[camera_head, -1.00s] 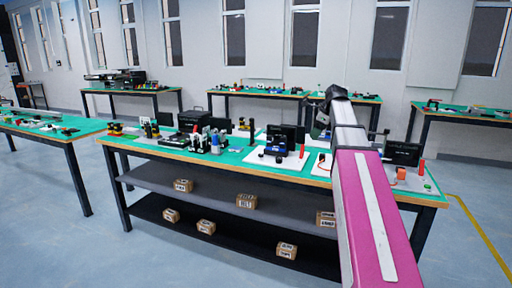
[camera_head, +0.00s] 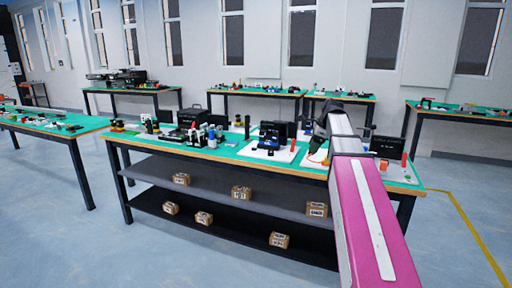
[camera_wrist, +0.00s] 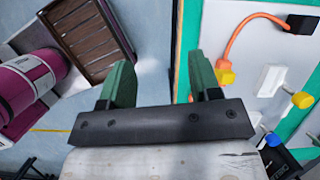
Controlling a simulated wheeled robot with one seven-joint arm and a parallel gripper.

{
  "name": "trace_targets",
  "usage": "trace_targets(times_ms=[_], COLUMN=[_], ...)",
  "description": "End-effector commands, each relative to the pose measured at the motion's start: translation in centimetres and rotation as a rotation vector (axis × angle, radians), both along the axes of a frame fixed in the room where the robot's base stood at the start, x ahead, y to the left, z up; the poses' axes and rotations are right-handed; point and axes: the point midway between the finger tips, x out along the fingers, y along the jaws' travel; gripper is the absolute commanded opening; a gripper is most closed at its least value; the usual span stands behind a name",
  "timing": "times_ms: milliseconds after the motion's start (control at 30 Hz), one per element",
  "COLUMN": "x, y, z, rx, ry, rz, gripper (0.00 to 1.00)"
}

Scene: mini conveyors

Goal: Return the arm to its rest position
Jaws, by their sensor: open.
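My arm reaches out from the bottom right in the head view, over the right part of the near workbench (camera_head: 240,157). My gripper (camera_wrist: 160,85) shows in the wrist view with two green fingers set wide apart and nothing between them. Below it are the floor and the edge of the green bench top (camera_wrist: 186,50). In the head view the fingers are too small to make out clearly.
Black screens, small devices and white boards stand on the near workbench. Several cardboard boxes (camera_head: 241,192) sit on its shelves. A white board with an orange cable (camera_wrist: 240,35) lies close right of my gripper. A brown slatted crate (camera_wrist: 88,40) shows at left.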

Motion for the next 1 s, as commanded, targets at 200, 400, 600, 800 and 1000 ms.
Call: trace_targets(times_ms=[200,400,600,800,1000], x=[-1.4,-3.8,-7.1,-11.1,-15.6], y=[0.8,2.1,3.2,4.2,5.0], z=[-5.0,-11.9,-19.2,-25.7,-31.3], rx=[-0.048,-0.120,-0.200,-0.267,-0.321], ry=[-0.032,-0.078,-0.122,-0.155,-0.179], rz=[0.147,0.385,0.676,0.982,1.303], gripper=[0.57,0.57,0.57,0.57,0.57])
